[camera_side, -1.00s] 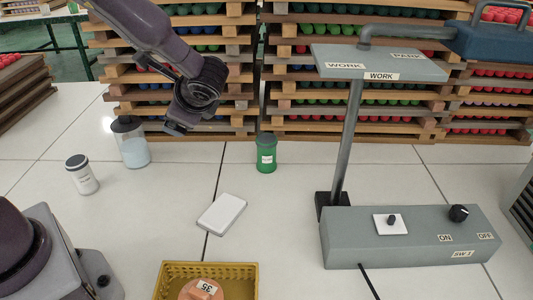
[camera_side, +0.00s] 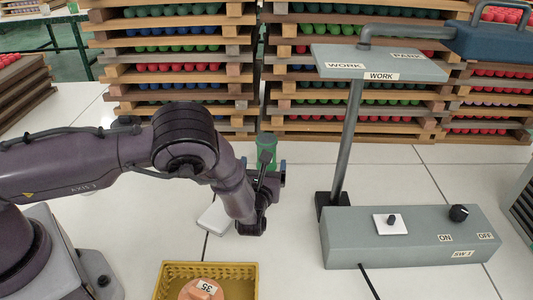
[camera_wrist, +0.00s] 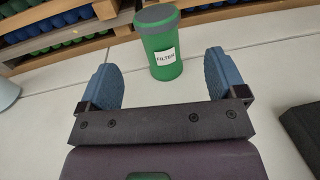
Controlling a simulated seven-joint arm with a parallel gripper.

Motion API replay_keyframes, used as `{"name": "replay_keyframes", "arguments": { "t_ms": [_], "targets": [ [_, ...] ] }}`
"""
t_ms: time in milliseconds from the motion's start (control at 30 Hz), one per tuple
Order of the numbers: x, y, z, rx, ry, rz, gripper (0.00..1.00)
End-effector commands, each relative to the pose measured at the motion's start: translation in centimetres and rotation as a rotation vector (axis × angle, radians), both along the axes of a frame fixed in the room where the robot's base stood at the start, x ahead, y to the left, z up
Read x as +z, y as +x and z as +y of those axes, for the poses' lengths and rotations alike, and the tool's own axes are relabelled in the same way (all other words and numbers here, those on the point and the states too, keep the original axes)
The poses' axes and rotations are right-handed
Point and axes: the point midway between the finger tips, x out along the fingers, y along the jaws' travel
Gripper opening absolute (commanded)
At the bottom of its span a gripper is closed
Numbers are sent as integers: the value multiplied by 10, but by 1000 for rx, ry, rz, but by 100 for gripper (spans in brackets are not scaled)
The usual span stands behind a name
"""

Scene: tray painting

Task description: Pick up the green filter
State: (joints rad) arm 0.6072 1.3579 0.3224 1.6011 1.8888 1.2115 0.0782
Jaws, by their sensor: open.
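The green filter (camera_side: 266,146) is an upright green canister with a grey lid, standing on the white table in front of the stacked racks. Its white FILTER label shows in the wrist view, where the filter (camera_wrist: 161,68) stands ahead of my gripper (camera_wrist: 158,72), in the gap between the two blue fingers. My gripper (camera_side: 265,168) is open and empty, low and level near the filter. The fingers do not appear to reach around it. In the side view my arm hides the filter's lower part.
A grey work stand (camera_side: 352,120) and its switch box (camera_side: 405,239) stand to the right. A yellow basket (camera_side: 245,268) holding an orange item is in front. Wooden racks (camera_side: 180,75) line the back.

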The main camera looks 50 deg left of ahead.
Motion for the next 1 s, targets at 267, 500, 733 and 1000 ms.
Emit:
{"name": "replay_keyframes", "arguments": {
  "t_ms": [267,500,733,1000],
  "targets": [
    [0,29,24,2,-1,-1,90],
    [-2,48,42,5,-1,-2,90],
    [-3,69,58,3,-2,-1,90],
    [-3,70,59,2,-1,0,88]
  ]
}}
